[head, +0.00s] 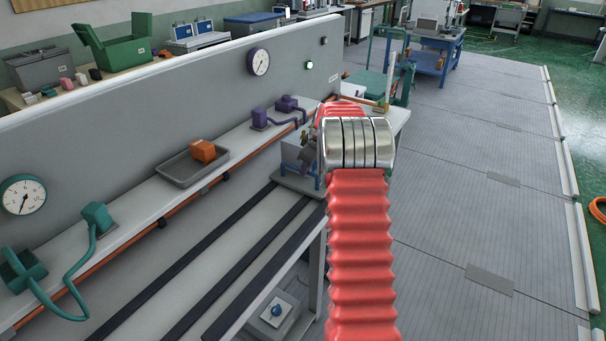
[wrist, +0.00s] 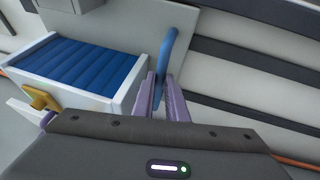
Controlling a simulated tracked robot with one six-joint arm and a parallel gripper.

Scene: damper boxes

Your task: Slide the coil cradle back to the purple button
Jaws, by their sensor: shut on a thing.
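The coil cradle shows in the wrist view as a white-framed box with a blue ribbed top (wrist: 85,65), on a grey plate. A blue upright handle (wrist: 167,50) stands at its right side. My gripper (wrist: 168,90) has its purple fingers shut on this handle. In the head view, the cradle (head: 290,153) is at the far end of the dark rails, partly hidden by my red arm and gripper.
Dark parallel rails (head: 220,265) run from the cradle toward the near left, with their visible length clear. A grey tray (head: 178,170) with an orange block (head: 203,151) sits on the ledge. Teal piping (head: 70,255) stands nearer. A gauge panel borders the ledge.

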